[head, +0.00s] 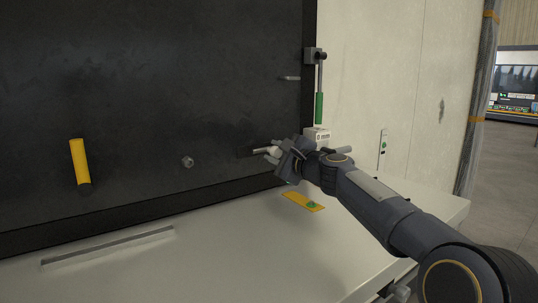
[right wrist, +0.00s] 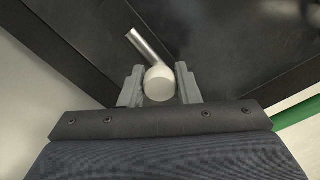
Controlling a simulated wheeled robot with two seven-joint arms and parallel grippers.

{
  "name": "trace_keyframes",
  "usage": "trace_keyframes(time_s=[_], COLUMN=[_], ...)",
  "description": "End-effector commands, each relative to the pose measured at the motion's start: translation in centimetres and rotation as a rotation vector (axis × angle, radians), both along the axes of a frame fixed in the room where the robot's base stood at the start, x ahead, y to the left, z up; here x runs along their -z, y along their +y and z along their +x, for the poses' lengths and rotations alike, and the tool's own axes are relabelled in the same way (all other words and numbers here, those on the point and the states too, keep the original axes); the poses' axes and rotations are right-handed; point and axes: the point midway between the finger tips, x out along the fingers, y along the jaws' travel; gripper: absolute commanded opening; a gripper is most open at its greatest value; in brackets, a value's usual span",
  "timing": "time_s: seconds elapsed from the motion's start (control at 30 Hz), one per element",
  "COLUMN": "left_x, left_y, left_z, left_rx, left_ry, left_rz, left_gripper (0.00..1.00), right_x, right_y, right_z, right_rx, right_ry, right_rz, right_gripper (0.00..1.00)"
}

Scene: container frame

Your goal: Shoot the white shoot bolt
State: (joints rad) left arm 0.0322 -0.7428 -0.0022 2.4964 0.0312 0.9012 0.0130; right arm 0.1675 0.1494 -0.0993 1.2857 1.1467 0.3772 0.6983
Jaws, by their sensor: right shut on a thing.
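The white shoot bolt shows in the right wrist view as a round white knob (right wrist: 159,85) with a bare metal rod (right wrist: 145,46) running up and left from it. In the head view, the white knob (head: 273,150) is at the lower right of the dark panel (head: 150,90), partly hidden by my right gripper (head: 271,154). My right gripper's two grey fingers (right wrist: 160,92) stand on either side of the knob and are shut on it. My left gripper is out of view.
A yellow handle (head: 80,161) and a small grey knob (head: 187,161) are on the panel. A green-handled rod (head: 319,107) hangs near its right edge, above a white box (head: 316,131). A yellow plate (head: 303,202) lies on the pale ledge (head: 230,250), which is mostly clear.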

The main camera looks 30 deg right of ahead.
Motion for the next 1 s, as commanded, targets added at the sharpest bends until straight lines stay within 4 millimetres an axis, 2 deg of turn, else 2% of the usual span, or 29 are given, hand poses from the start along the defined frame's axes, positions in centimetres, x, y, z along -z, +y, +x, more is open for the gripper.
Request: trace_keyframes(time_s=[0.03, 0.1, 0.4, 0.43, 0.57, 0.87, 1.0], left_x=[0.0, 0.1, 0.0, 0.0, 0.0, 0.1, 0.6], left_y=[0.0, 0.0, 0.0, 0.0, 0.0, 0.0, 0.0], left_z=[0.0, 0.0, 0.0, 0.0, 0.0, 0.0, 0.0], left_rx=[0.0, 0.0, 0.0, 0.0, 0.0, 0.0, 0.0], left_ry=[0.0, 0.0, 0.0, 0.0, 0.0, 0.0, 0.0], left_rz=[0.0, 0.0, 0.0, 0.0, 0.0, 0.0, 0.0], left_gripper=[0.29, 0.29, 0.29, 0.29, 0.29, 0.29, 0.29], right_x=[0.0, 0.0, -0.1, -0.1, -0.1, -0.1, 0.0], right_y=[-1.0, -1.6, -1.9, -1.9, -1.9, -1.7, -1.9], right_z=[0.0, 0.1, 0.0, 0.0, 0.0, -0.1, -1.5], right_rx=[0.007, 0.007, 0.011, 0.011, 0.008, 0.005, 0.007], right_ry=[-0.001, -0.001, -0.002, -0.002, -0.002, -0.002, -0.003], right_rz=[-0.001, -0.001, -0.003, -0.003, -0.002, -0.002, -0.002], right_gripper=[0.0, 0.0, 0.0, 0.33, 0.5, 0.51, 0.51])
